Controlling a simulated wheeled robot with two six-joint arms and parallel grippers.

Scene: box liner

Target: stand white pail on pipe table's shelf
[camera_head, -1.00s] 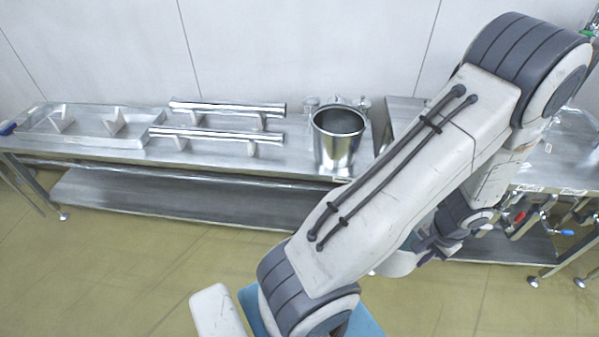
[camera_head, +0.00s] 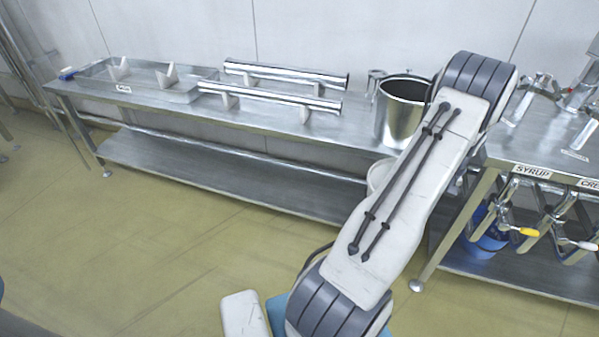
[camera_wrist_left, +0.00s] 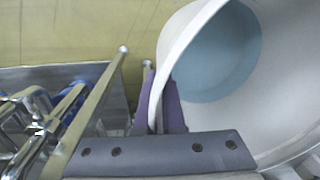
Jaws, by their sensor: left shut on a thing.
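The white pail (camera_wrist_left: 285,90) fills the right of the left wrist view, its mouth toward the camera and a pale blue round area inside. My left gripper (camera_wrist_left: 160,105) is shut on its rim, one finger each side of the wall. In the head view a small part of the pail (camera_head: 378,176) shows left of my arm, which hides the rest and the gripper. The pipe table (camera_head: 160,104) carries two steel pipes (camera_head: 285,75) on top. Its lower shelf (camera_head: 200,172) is long and bare where visible. My right gripper is not in view.
The floor in front is open.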

